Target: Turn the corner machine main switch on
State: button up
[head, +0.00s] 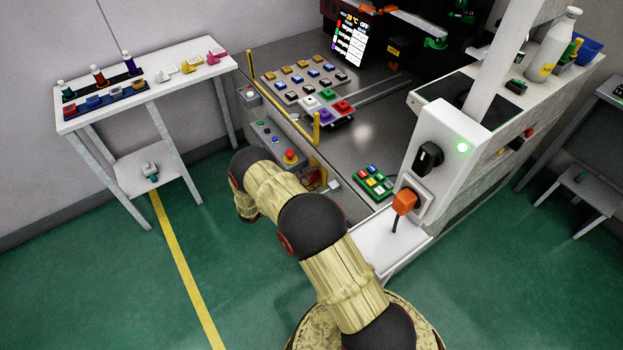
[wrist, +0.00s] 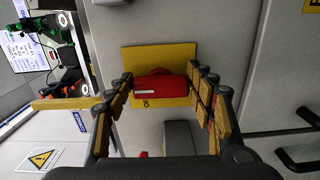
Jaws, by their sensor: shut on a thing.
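The main switch (wrist: 160,86) is a red rotary handle with a white line, on a yellow plate (wrist: 160,55) on a grey panel in the wrist view. Its handle lies level across the picture, white line towards the left. Dark lettering on the plate, partly hidden, seems to begin with "O". My gripper (wrist: 160,78) is shut on the handle, one finger at each end of it. In the head view my gripper and this switch are hidden behind my arm and the machine's edge.
In the head view, a control box with a red emergency button (head: 290,156) sits on the machine's near edge beside yellow posts (head: 316,127). A white side table (head: 190,60) stands left. A grey block (wrist: 179,138) sits near the plate, and black handles (wrist: 297,160) lie right.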

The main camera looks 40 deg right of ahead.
jog(key=o, duration=1.2)
jog(key=shift+c, duration=0.2)
jog(key=a, duration=1.2)
jog(key=shift+w, duration=0.35)
jog(key=shift+f, duration=0.1)
